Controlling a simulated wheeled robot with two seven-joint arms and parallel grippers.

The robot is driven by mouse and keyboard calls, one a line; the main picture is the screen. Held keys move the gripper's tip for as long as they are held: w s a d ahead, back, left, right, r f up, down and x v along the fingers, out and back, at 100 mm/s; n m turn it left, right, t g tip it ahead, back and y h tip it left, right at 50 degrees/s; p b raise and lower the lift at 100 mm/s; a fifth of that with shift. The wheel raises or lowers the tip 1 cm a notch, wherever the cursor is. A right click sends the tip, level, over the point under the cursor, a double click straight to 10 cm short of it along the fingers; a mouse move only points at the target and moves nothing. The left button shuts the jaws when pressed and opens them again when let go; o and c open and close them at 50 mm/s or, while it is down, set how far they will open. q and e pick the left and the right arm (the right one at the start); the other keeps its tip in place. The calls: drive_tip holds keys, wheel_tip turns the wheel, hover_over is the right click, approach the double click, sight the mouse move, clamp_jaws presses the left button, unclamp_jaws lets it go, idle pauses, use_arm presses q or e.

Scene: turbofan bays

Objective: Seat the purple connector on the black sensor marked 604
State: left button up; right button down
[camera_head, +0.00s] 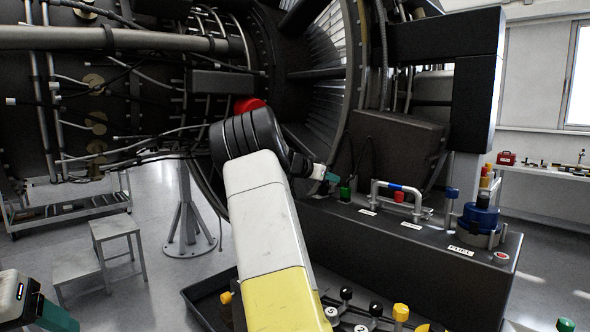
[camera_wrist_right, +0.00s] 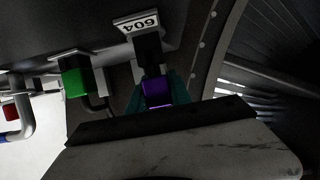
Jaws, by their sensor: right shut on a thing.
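The purple connector (camera_wrist_right: 157,91) is between the teal fingers of my right gripper (camera_wrist_right: 156,98), which is shut on it. The black sensor (camera_wrist_right: 148,48) is just beyond it in the wrist view, under a white plate marked 604 (camera_wrist_right: 137,22). The connector is roughly in line with the sensor, slightly right of it; I cannot tell whether they touch. In the head view my right gripper (camera_head: 326,175) is above the left end of the dark bench; the connector and the 604 plate cannot be made out there. My left gripper (camera_head: 58,318) is at the bottom left, its fingertips unclear.
A green connector (camera_wrist_right: 75,82) sits left of the 604 sensor in the wrist view. The dark bench (camera_head: 400,250) carries a pipe loop (camera_head: 376,195), a blue cap (camera_head: 480,215) and a FUEL label (camera_head: 461,251). The engine (camera_head: 330,70) stands behind. A tray with several knobs lies in front.

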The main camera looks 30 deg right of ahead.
drive_tip(key=shift+f, duration=0.5)
idle(0.6)
drive_tip(key=c, duration=0.7)
unclamp_jaws()
drive_tip(key=shift+r, duration=3.5)
